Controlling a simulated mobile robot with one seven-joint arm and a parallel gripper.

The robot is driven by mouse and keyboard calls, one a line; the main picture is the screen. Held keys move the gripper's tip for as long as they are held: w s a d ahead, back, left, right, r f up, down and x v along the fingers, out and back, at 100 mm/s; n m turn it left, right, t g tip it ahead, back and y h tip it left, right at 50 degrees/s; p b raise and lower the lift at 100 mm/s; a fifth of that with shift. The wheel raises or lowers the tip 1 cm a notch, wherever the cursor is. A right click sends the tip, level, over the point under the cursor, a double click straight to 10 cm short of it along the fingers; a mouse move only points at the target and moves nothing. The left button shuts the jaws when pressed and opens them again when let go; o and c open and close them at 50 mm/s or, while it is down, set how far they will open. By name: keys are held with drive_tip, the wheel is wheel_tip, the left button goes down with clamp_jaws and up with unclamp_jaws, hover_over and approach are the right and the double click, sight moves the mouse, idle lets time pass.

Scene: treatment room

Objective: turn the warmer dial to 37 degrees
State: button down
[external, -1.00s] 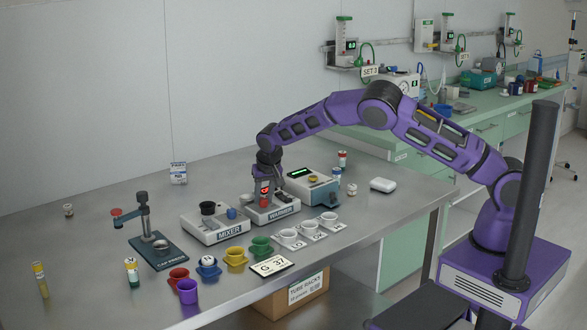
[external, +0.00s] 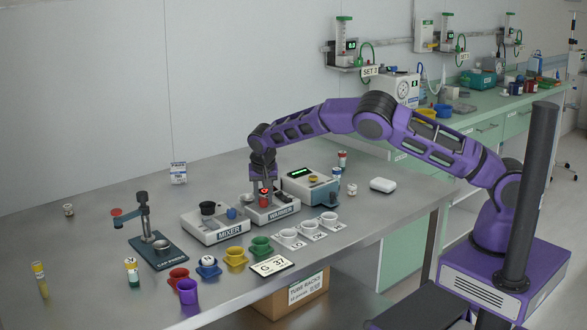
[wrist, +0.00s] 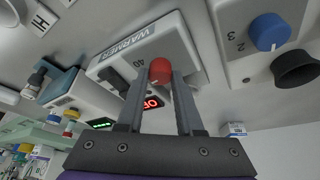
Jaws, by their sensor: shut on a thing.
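The warmer (external: 285,212) is a pale box with a lettered front, standing on the steel table. Its red dial (wrist: 160,70) sits between my fingertips in the wrist view, with a white mark on it and a printed "40" beside it. My gripper (external: 264,198) points down from above and is shut on the dial. A lit red display (wrist: 152,102) shows between my fingers in the wrist view, partly hidden, so I cannot read it fully. A card (external: 272,266) reading "G 37" lies at the table's front.
The mixer (external: 212,226), with a blue knob (wrist: 268,32), stands close beside the warmer. A device with a green display (external: 308,184) stands on the other side. Several cups (external: 289,238) stand in front. The table's far left is mostly clear.

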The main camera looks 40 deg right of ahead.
drive_tip(key=c, duration=0.6)
unclamp_jaws()
drive_tip(key=shift+o, duration=0.2)
drive_tip(key=v, duration=1.7)
drive_tip(key=shift+r, duration=0.25)
